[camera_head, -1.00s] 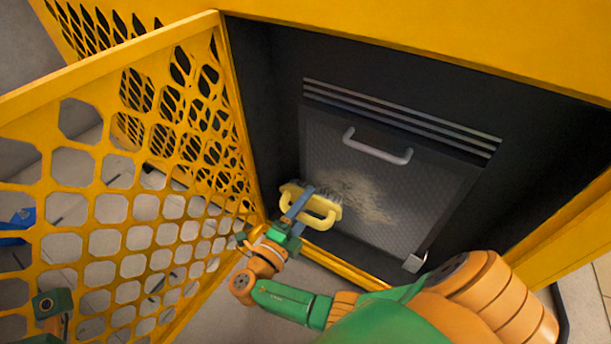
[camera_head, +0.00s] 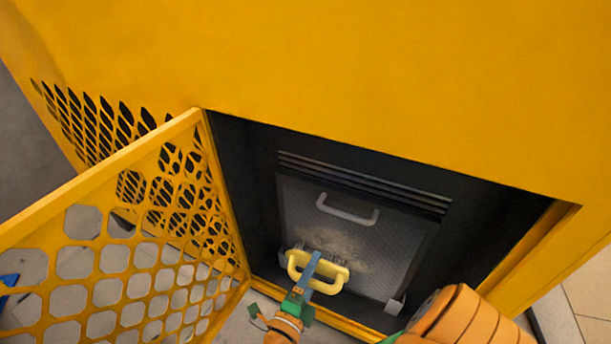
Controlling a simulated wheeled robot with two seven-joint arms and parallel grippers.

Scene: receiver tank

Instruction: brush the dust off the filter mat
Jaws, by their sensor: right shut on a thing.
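The grey filter mat (camera_head: 400,245) stands in the dark recess of the yellow housing, with a grey handle (camera_head: 347,211) near its top. A pale patch of dust (camera_head: 345,245) shows on its middle. My right gripper (camera_head: 309,270) is shut on the yellow handle of a brush (camera_head: 332,286). The brush is in front of the mat's lower left part, just below the dust patch. My left gripper is not in view.
The yellow perforated door (camera_head: 112,250) stands open on the left. The yellow housing (camera_head: 380,80) frames the recess above and at the right (camera_head: 530,250). A small light-grey latch (camera_head: 396,304) sits at the mat's lower right corner. A blue object (camera_head: 8,285) shows at the far left.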

